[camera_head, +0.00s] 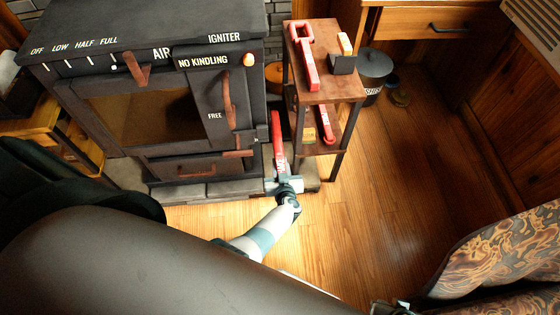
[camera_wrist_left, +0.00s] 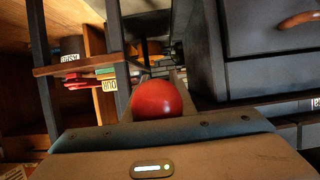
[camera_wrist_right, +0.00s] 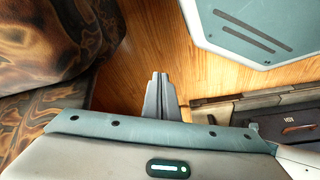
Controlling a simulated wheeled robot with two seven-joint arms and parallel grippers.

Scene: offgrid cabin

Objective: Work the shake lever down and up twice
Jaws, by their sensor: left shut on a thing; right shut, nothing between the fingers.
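The red shake lever (camera_head: 279,150) stands out at the lower right side of the black stove (camera_head: 150,100), with white lettering along it. My left gripper (camera_head: 285,184) is at the near end of the lever. In the left wrist view a round red knob (camera_wrist_left: 157,99) sits between the fingers of my left gripper, which is shut on it. The rest of the lever is hidden behind the knob there. My right gripper (camera_wrist_right: 160,98) shows in the right wrist view, shut and empty, above the wooden floor.
A small wooden stand (camera_head: 327,92) with red-handled tools is close to the right of the lever. A dark bucket (camera_head: 373,70) stands behind it. A patterned armchair (camera_head: 510,250) is at the right front. The wooden floor (camera_head: 390,190) between is clear.

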